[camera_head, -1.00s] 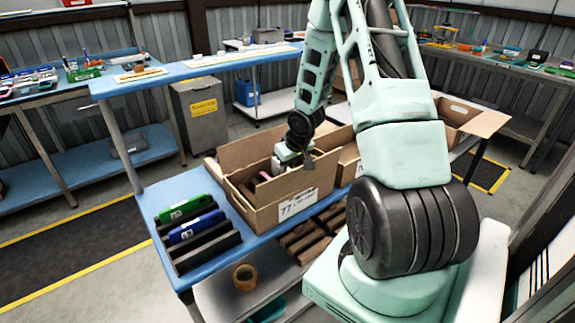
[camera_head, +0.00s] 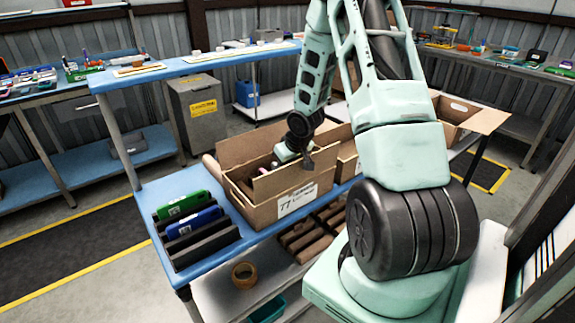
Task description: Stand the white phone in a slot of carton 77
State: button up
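Carton 77 (camera_head: 262,213) is an open, tilted brown box with a white label marked 77, standing on the blue table. My gripper (camera_head: 285,157) is at the carton's opening, reaching down from above at its right part. Its fingertips are mostly hidden by the carton wall and my own wrist, so I cannot tell whether it is open or shut. I cannot make out the white phone; it may be hidden at the gripper. Small dark and pinkish things (camera_head: 274,166) show inside the carton, too small to identify.
A black slotted rack (camera_head: 205,245) left of the carton holds a green phone (camera_head: 183,205) and a blue phone (camera_head: 194,223). More cartons (camera_head: 347,165) stand to the right, close to my arm.

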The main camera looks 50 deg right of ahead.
jog(key=shift+s+a+f, duration=0.2)
jog(key=shift+f, duration=0.3)
jog(key=shift+s+a+f, duration=0.15)
jog(key=shift+f, duration=0.35)
jog(key=w+d+p+v, duration=0.1)
jog(key=p+v, duration=0.6)
jog(key=v, duration=1.2)
jog(key=shift+w+r, duration=0.15)
jog(key=shift+r, duration=0.1)
notch_tip(320, 180, up, 7)
jog(key=p, duration=0.8)
